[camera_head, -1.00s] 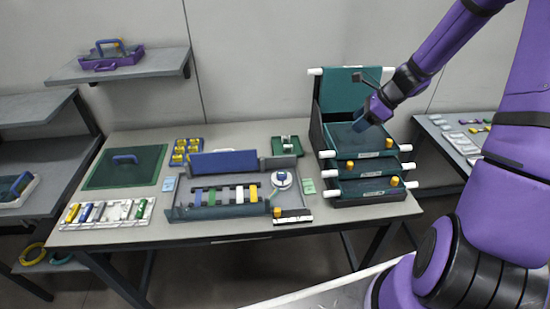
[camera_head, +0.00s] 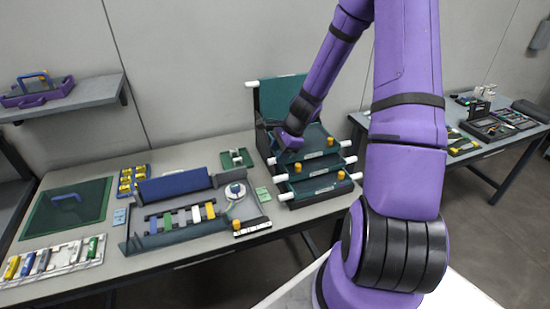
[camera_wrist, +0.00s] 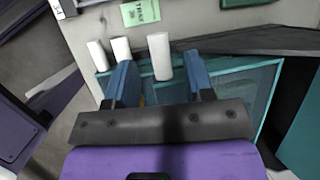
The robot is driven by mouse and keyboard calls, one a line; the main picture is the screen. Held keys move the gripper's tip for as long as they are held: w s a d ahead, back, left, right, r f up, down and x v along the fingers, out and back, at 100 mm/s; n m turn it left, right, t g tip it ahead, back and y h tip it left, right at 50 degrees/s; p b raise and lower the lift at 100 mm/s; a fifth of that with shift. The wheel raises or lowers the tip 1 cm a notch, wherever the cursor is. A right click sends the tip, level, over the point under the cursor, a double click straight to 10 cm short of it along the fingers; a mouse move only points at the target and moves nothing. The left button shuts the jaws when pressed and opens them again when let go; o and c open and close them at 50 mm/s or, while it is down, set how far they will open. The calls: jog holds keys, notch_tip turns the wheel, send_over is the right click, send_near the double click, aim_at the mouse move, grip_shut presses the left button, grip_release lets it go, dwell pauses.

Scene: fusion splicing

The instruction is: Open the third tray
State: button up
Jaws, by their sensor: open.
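The dark tray stack (camera_head: 285,190) stands at the right end of the main table. One teal tray (camera_head: 285,97) stands tilted up at its back. Below it, several teal trays lie flat in steps, with white side rods and orange knobs such as the uppermost one (camera_head: 330,141). My gripper (camera_head: 281,147) is over the left part of the uppermost flat tray.
A splicing fixture (camera_head: 190,215) with coloured strips fills the table's middle. A green card (camera_head: 263,194) and a small green tray (camera_head: 236,158) lie left of the stack. A second table (camera_head: 500,140) with devices stands at right. My arm blocks part of the view right of the stack.

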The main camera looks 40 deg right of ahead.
jog(key=shift+x, duration=1.35)
jog(key=shift+c, duration=0.3)
grip_shut()
